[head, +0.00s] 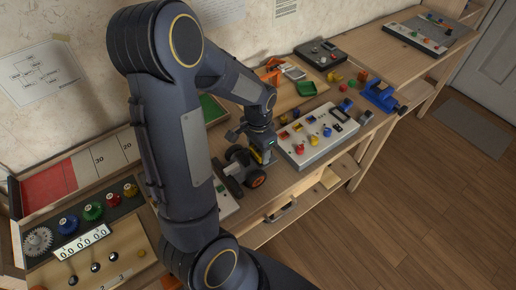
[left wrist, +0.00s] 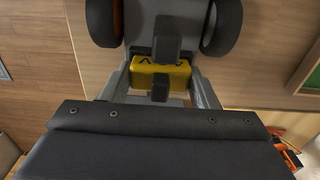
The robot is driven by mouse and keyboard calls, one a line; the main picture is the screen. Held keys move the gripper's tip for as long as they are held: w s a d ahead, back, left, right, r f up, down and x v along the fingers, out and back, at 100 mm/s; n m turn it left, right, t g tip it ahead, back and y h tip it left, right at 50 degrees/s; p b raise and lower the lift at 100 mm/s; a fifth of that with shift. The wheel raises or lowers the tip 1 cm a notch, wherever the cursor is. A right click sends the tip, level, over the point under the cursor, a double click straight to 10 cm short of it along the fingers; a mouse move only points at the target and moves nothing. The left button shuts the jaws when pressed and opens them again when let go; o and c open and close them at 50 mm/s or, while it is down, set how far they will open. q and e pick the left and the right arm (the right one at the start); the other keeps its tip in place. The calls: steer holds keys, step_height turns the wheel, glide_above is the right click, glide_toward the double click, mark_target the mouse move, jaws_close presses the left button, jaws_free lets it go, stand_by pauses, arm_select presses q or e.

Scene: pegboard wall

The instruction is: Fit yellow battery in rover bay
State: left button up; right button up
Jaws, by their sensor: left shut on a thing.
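The rover (head: 243,172) is a small dark vehicle with black wheels and orange hubs on the workbench, right of my left arm in the head view. Its grey body (left wrist: 151,22) and two black wheels show at the top of the left wrist view. My left gripper (left wrist: 160,72) is shut on the yellow battery (left wrist: 178,75), a yellow block between its dark fingertips. In the head view my left gripper (head: 259,150) is at the rover, with a bit of yellow showing. The battery is close to the rover body; whether it sits in the bay is hidden. My right gripper is not in view.
A white panel (head: 313,151) with several coloured knobs lies right of the rover. Green and orange items sit behind. A board with coloured knobs and gears (head: 84,217) is at the left.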

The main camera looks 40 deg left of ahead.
arm_select(q)
steer(key=shift+s+f, duration=0.25)
steer(key=shift+f, duration=0.05)
